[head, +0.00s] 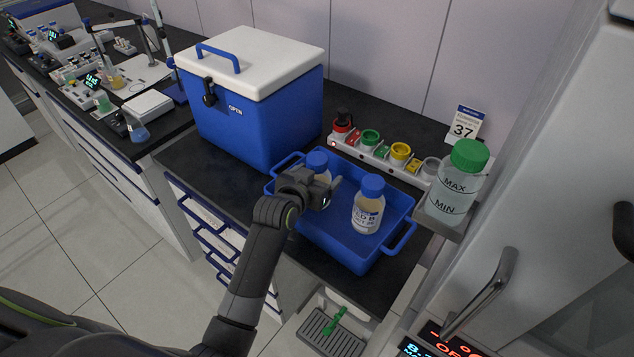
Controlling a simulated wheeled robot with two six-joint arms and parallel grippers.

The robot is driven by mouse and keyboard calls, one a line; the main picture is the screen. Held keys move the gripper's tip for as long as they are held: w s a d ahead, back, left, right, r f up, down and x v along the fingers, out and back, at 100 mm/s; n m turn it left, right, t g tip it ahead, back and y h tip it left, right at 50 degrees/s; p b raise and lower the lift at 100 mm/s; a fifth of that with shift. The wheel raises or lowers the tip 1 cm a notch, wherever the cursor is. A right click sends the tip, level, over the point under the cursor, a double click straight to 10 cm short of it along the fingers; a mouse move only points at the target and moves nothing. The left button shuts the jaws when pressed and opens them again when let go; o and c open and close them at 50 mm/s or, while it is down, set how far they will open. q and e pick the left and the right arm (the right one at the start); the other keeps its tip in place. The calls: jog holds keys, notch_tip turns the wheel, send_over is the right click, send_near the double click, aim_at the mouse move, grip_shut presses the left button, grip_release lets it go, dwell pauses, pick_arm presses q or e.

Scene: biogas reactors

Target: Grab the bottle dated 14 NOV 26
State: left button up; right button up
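Two clear bottles with blue caps stand in a blue tray (345,250) on the dark bench. The left bottle (321,174) is largely hidden behind my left gripper (331,193), so its label and date cannot be read. The right bottle (367,211) holds pale contents and has a white label; its small print is too blurred to read a full date, though the last line seems to end in 26. My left gripper is right at the left bottle, fingers pointing right; whether they touch or close on it is unclear. My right gripper is out of view.
A blue cooler with a white lid (255,99) stands behind the tray. A white rack with coloured caps (376,149) lies behind it. A handled cabinet (490,290) borders the right.

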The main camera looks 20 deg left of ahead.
pick_arm(q)
jog(key=c, duration=1.1)
